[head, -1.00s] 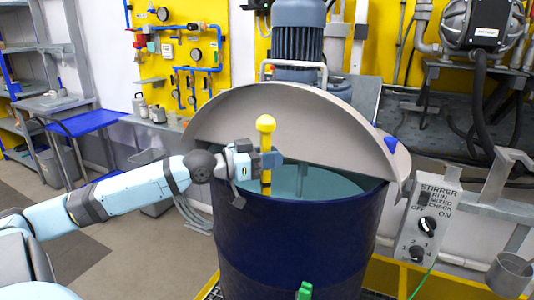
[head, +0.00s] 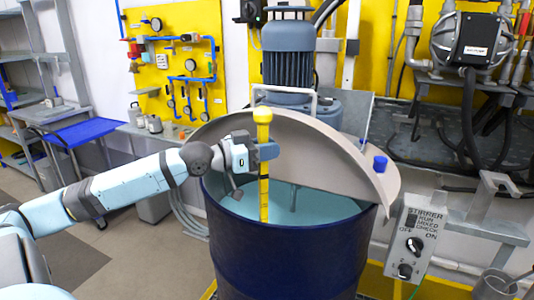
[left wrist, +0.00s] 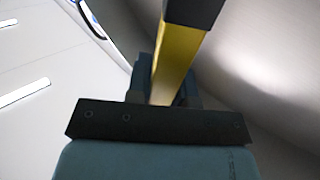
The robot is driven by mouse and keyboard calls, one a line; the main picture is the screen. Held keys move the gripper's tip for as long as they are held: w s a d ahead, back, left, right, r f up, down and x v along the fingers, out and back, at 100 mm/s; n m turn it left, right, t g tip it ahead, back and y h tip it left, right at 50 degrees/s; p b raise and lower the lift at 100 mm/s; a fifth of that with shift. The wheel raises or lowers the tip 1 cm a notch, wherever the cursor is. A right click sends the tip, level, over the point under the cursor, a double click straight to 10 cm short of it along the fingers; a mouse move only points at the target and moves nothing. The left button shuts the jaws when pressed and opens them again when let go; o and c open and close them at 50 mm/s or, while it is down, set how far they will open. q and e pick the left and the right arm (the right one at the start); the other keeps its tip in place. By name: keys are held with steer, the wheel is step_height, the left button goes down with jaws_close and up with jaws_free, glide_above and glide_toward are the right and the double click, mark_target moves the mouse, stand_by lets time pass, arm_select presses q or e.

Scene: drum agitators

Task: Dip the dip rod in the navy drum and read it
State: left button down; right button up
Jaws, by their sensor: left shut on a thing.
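The yellow dip rod (head: 264,196) with dark bands stands upright over the open front of the navy drum (head: 285,250). Its lower end is inside the drum at the light blue liquid (head: 325,205); I cannot tell how deep it reaches. My left gripper (head: 266,152) is shut on the rod just below its round top, above the drum rim. In the left wrist view the rod (left wrist: 180,58) passes between the fingers. My right gripper is not in view.
A grey half lid (head: 330,145) stands over the drum's rear, under a motor (head: 288,52). A stirrer shaft (head: 293,198) goes into the liquid. A stirrer control box (head: 414,243) stands at the right. A blue tray table (head: 85,132) is at the left.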

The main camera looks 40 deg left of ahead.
arm_select(q)
steer(key=r+p, duration=0.1)
steer(key=r, duration=0.1)
steer(key=s+r+p, duration=0.1)
steer(key=shift+a+r, duration=0.2)
steer(key=shift+r, duration=0.15)
step_height(320, 180, up, 8)
steer(key=p, duration=0.6)
steer(key=shift+f+p, duration=0.1)
steer(key=shift+p, duration=0.25)
step_height(320, 180, up, 7)
steer(key=p, duration=0.5)
steer(key=shift+d+f, duration=0.1)
steer(key=shift+f, duration=0.05)
step_height(320, 180, up, 7)
glide_above(259, 135)
steer(key=w, duration=0.1)
steer(key=shift+w+d+r+p, duration=0.1)
steer(key=shift+d+r+p, duration=0.15)
steer(key=shift+d+p, duration=0.1)
